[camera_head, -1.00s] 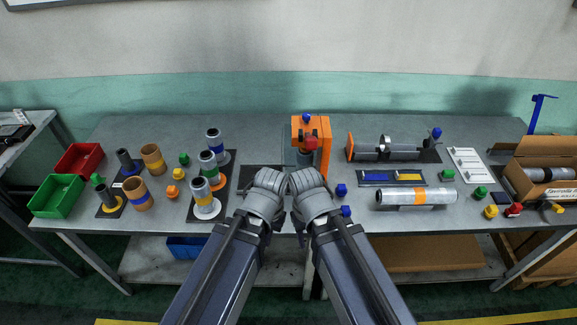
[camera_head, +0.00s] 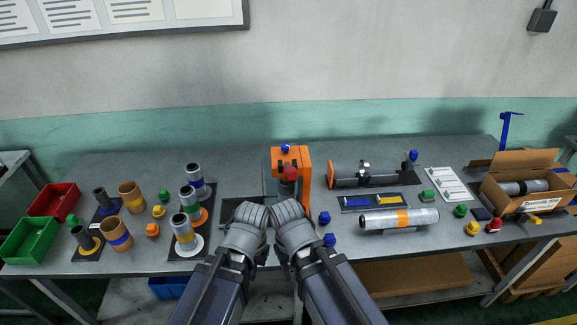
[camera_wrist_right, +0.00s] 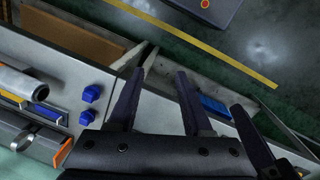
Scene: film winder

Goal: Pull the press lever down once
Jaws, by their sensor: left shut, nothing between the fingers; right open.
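The orange press (camera_head: 305,182) stands near the middle of the bench, with a blue knob (camera_head: 285,148) on top and a red part (camera_head: 290,174) on its front. I cannot make out which part is the lever. My left gripper (camera_head: 250,217) is in front of the press, lower in the head view and apart from it; it is shut and empty, its fingers mostly hidden by the wrist. My right gripper (camera_head: 288,214) is close beside it. In the right wrist view its two fingers (camera_wrist_right: 160,75) are spread with nothing between them.
Blue pieces (camera_head: 324,217) lie right of the press. Film spools (camera_head: 187,235) and red (camera_head: 53,203) and green bins (camera_head: 29,241) fill the left.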

